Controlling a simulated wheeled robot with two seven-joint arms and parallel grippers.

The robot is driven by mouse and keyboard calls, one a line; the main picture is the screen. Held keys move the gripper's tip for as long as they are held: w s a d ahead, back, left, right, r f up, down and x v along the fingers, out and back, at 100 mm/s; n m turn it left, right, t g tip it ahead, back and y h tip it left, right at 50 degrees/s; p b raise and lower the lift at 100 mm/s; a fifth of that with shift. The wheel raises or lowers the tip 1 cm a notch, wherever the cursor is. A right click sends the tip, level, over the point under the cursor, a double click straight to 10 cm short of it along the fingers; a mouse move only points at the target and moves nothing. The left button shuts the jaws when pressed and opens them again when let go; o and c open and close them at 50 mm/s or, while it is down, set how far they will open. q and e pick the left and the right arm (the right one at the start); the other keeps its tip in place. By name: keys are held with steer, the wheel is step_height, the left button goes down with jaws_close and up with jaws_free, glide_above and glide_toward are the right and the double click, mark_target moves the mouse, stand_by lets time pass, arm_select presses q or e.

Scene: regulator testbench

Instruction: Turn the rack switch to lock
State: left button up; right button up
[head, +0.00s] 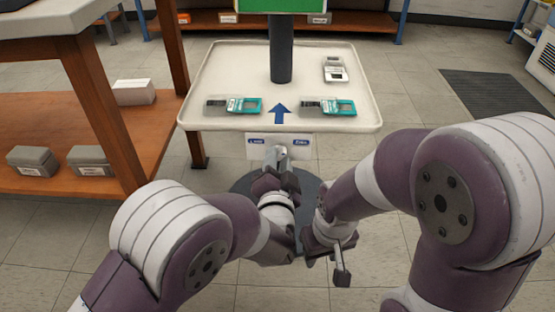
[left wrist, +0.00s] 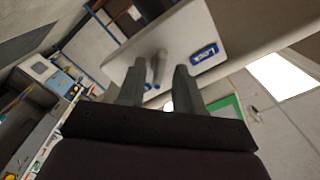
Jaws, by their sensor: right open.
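The switch plate (head: 262,152) is a white panel under the front edge of the cart's top, with a blue label at each end. It also shows in the left wrist view (left wrist: 203,28), where the near blue label seems to read LOCK. The grey switch lever (left wrist: 157,66) stands out from the plate between my left gripper's fingers (left wrist: 157,75). These fingers are apart, with a gap seen on both sides of the lever. In the head view, my left gripper (head: 277,162) covers most of the lever. My right gripper (head: 328,262) is open and empty, lower and to the right.
The white cart top (head: 230,65) holds two teal-and-grey devices (head: 236,105) (head: 328,106) and a white device (head: 335,70). A dark post (head: 281,50) rises from it. A wooden bench (head: 90,125) with grey boxes stands at left.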

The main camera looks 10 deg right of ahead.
arm_select(q)
jaws_close()
steer(key=shift+n, duration=0.3)
steer(key=n+p, duration=0.2)
steer(key=n, duration=1.5)
steer(key=shift+f, duration=0.1)
steer(key=shift+n, duration=0.3)
steer(key=shift+o, duration=1.3)
jaws_free()
